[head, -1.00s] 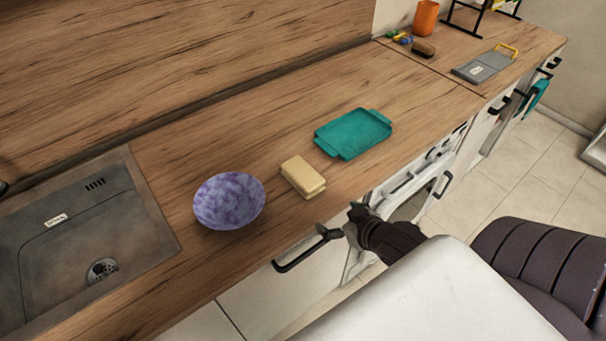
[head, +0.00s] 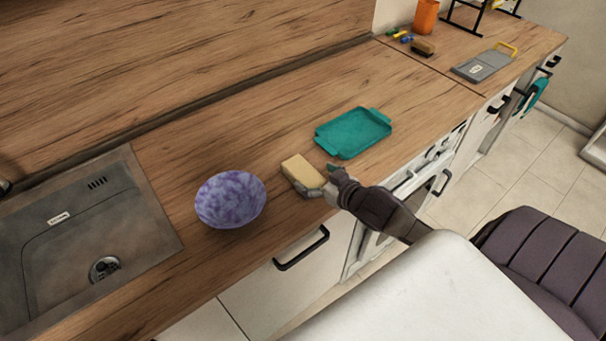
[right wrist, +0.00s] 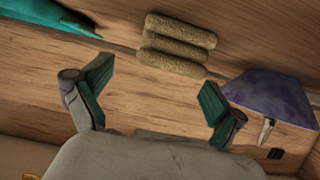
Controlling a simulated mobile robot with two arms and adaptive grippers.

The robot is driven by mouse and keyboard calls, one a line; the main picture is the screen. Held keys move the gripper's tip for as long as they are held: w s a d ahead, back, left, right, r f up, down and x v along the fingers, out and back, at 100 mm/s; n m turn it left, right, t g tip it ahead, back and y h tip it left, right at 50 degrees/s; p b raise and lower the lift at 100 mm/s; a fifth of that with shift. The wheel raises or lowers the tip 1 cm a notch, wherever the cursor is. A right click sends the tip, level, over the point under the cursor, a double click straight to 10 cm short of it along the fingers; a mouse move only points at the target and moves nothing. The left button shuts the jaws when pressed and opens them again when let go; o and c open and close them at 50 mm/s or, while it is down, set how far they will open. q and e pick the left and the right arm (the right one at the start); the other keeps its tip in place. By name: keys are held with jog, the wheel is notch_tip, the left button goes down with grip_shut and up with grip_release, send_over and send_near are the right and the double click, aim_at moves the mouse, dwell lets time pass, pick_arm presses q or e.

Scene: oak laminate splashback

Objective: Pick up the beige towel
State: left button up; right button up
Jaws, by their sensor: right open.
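The beige towel (head: 301,170) is folded into a thick pad and lies on the wooden counter, between a purple bowl and a teal tray. In the right wrist view the towel (right wrist: 178,45) shows its stacked folds ahead of my fingers. My right gripper (head: 318,180) is at the towel's near right end, partly covering it. In the right wrist view my right gripper (right wrist: 156,88) is open with nothing between its teal pads, and a gap shows between it and the towel. My left gripper is not in view.
The purple bowl (head: 231,199) stands left of the towel, and the teal tray (head: 354,132) lies to its right. A sink (head: 85,235) is at far left. A grey board (head: 483,66), a brush (head: 423,47) and an orange cup (head: 426,16) are at the far right.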

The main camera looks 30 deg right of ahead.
aim_at(306, 173)
jog(key=shift+w+a, duration=0.1)
jog(key=shift+w, duration=0.35)
jog(key=p+x, duration=0.1)
jog(key=x, duration=0.3)
jog(key=shift+a+f, duration=0.15)
jog(key=shift+a, duration=0.05)
jog(key=shift+c, duration=0.2)
jog(key=c, duration=1.3)
